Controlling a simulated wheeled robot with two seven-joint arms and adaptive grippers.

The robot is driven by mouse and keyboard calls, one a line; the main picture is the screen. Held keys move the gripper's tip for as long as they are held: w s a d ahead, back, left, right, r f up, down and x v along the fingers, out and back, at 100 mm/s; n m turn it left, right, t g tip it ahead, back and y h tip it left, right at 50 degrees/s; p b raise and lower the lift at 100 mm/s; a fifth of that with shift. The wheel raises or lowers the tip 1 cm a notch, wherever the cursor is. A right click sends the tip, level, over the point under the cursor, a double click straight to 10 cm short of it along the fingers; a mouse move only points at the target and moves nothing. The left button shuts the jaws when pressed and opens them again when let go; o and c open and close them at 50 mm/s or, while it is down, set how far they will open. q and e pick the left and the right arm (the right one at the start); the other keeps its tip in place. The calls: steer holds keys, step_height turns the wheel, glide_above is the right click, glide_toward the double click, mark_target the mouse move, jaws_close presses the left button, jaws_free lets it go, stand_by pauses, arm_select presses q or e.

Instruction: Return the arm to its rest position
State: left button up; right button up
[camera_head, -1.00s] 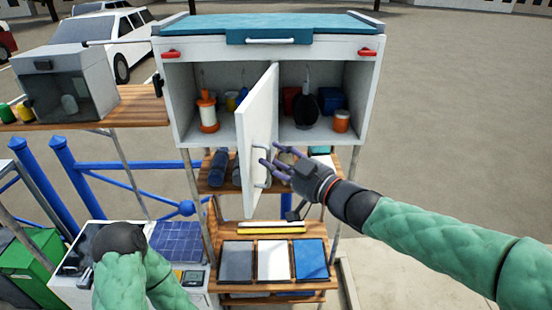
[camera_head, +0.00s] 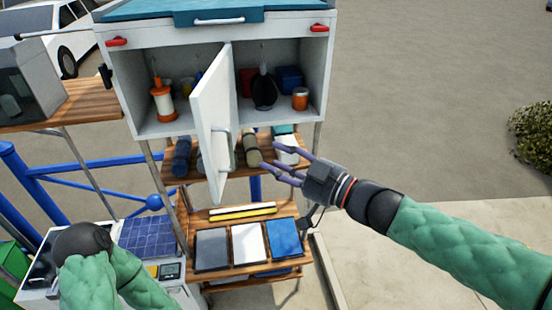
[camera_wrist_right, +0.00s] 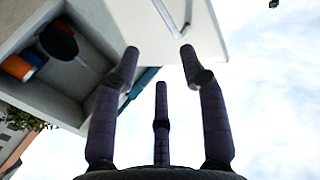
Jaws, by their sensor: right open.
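My right gripper (camera_head: 287,163) is open and empty, its purple fingers spread, in front of the shelf and to the right of the open cabinet door. My right arm comes in from the right in a green padded sleeve. In the right wrist view the fingers (camera_wrist_right: 160,75) stand apart with nothing between them. The white cabinet door (camera_head: 208,110) stands swung open, and its handle (camera_head: 222,150) is clear of the fingers. The handle also shows in the right wrist view (camera_wrist_right: 168,18). My left arm is at the lower left, its gripper out of sight.
The white cabinet (camera_head: 322,75) holds an orange-and-white bottle (camera_head: 162,103), a black item (camera_head: 264,92) and an orange can (camera_head: 300,99). Below it, a wooden shelf (camera_head: 208,165) bears rolls. Several flat panels lie lower down. Open paving lies to the right.

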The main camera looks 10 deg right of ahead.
steer(key=w+d+f+m+g+h+b, duration=0.1)
steer(key=w+f+m+h+b, duration=0.35)
steer(key=f, duration=1.25)
steer(key=s+f+m+g+b, duration=0.1)
steer(key=f+b, duration=0.6)
steer(key=f, duration=1)
steer(key=w+d+f+m+g+h+b, duration=0.1)
steer(key=w+f+m+g+h+b, duration=0.35)
steer(key=f, duration=1.35)
steer(key=s+f+g+b, duration=0.2)
steer(key=s+f+b, duration=0.3)
steer(key=f, duration=0.8)
steer(key=s+f+m+g+b, duration=0.1)
steer(key=s+f+b, duration=0.4)
steer(key=s+f, duration=0.6)
steer(key=s+f+g+b, duration=0.3)
steer(key=s+f, duration=0.6)
steer(key=f, duration=0.6)
steer(key=shift+a+f+b, duration=0.2)
steer(key=shift+a+b, duration=0.2)
steer(key=shift+b, duration=0.65)
